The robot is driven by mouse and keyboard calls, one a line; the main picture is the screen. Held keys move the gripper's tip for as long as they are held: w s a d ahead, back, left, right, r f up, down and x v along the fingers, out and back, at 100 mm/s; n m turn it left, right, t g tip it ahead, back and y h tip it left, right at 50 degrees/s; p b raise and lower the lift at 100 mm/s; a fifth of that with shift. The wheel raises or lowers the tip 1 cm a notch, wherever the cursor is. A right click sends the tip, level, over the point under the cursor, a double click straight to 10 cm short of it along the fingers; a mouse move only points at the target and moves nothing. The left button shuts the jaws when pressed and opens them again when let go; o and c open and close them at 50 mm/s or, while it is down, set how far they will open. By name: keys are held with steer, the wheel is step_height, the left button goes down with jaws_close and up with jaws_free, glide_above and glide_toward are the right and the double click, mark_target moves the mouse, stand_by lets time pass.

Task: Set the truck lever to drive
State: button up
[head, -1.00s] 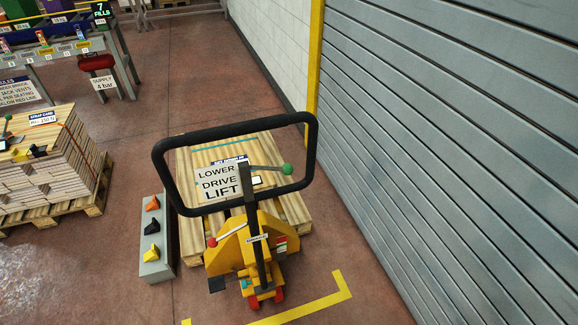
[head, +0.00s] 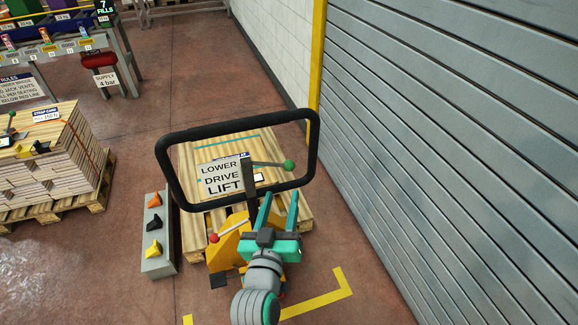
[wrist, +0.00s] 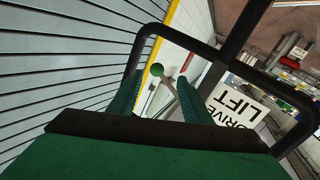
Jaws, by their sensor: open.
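The pallet truck (head: 222,252) is yellow, with a large black loop handle (head: 165,167). A lever with a green ball knob (head: 289,165) sticks out to the right from the black post inside the loop. Beside it a white sign (head: 222,178) reads LOWER, DRIVE, LIFT. A second lever with a red knob (head: 214,238) is lower left. My gripper (head: 279,208) is open and empty, below and in front of the green knob. In the wrist view the green knob (wrist: 157,69) shows beyond and between the two fingers, apart from them. My arm hides part of the truck body.
The wooden pallet (head: 190,222) lies under the sign. A grey block with orange, black and yellow pieces (head: 158,262) stands left. A grey shutter (head: 450,130) borders the right. A stacked pallet (head: 50,180) stands far left. Open floor lies behind.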

mark_target(288, 170)
steer(key=w, duration=0.3)
steer(key=w+d+r, duration=0.1)
steer(key=w, duration=0.3)
steer(key=w+d, duration=0.1)
steer(key=w, duration=0.2)
steer(key=shift+w+r, duration=0.15)
steer(key=shift+w, duration=0.05)
steer(key=shift+w+d, duration=0.1)
steer(key=shift+w, duration=0.3)
jaws_close()
